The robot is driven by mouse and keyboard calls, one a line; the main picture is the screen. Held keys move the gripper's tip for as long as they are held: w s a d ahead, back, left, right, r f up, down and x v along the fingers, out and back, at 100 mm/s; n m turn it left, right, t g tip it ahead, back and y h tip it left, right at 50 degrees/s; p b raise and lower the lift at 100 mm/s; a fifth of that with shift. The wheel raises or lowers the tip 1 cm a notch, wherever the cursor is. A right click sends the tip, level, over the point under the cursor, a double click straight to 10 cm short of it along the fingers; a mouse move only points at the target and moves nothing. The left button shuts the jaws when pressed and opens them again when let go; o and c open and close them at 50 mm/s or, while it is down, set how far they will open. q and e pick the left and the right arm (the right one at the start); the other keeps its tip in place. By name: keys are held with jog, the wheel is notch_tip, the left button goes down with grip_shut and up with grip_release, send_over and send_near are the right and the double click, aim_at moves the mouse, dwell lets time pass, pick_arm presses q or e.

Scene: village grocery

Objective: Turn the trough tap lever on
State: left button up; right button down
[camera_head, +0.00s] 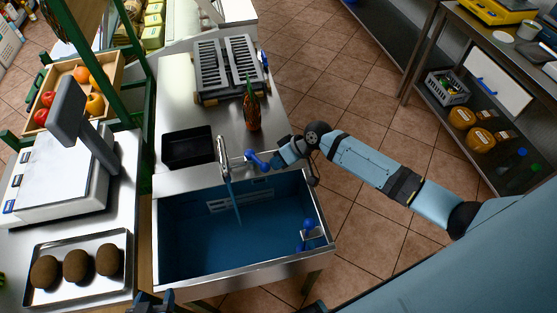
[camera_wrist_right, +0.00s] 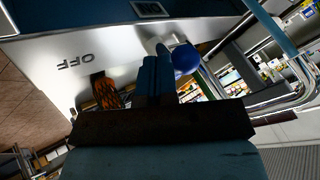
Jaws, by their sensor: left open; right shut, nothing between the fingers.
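The metal tap (camera_head: 223,160) stands at the back edge of the blue-lined trough (camera_head: 172,277). Its blue-knobbed lever (camera_head: 258,161) is right of the tap. A thin bluish streak runs below the spout; I cannot tell if it is water. My right gripper (camera_head: 277,158) is beside the lever knob. In the right wrist view its fingers (camera_wrist_right: 158,62) are shut and empty, close beside the blue knob (camera_wrist_right: 186,58); contact is unclear. My left gripper (camera_head: 151,302) is open at the bottom edge, mostly cut off.
A black tray (camera_head: 188,148) lies left of the tap. Another blue-knobbed fitting (camera_head: 308,232) is at the trough's right side. A scale (camera_head: 60,180) stands left.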

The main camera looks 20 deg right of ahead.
jog(key=b+v, duration=0.1)
jog(key=v, duration=1.2)
jog(key=shift+d+r, duration=0.25)
jog(key=shift+r, duration=0.05)
